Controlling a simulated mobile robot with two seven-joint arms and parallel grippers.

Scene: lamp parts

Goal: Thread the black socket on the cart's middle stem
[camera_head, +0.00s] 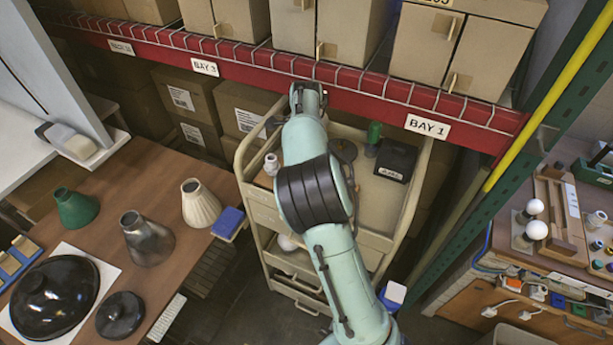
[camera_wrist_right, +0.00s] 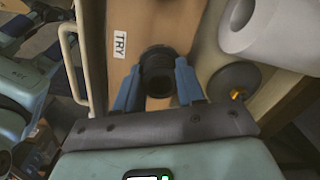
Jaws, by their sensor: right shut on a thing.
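The black socket (camera_wrist_right: 157,72) is a short dark ring between the two blue fingers of my right gripper (camera_wrist_right: 154,85) in the right wrist view. The fingers are shut on its sides. A brown board with a "TRY" label lies behind it; I cannot tell the gap between socket and board. In the head view my right arm reaches over the cart (camera_head: 376,212) and hides its middle; the fingers and socket do not show there. No middle stem can be made out. A grey round base (camera_wrist_right: 232,80) with a small orange tip is right of the socket. My left gripper is not in view.
On the cart top are a white fitting (camera_head: 271,163), a green cylinder (camera_head: 374,132) and a black box (camera_head: 396,159). A white cylinder (camera_wrist_right: 262,30) is close on the right in the wrist view. The red shelf beam (camera_head: 350,92) runs behind the cart. Lampshades stand on the left table.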

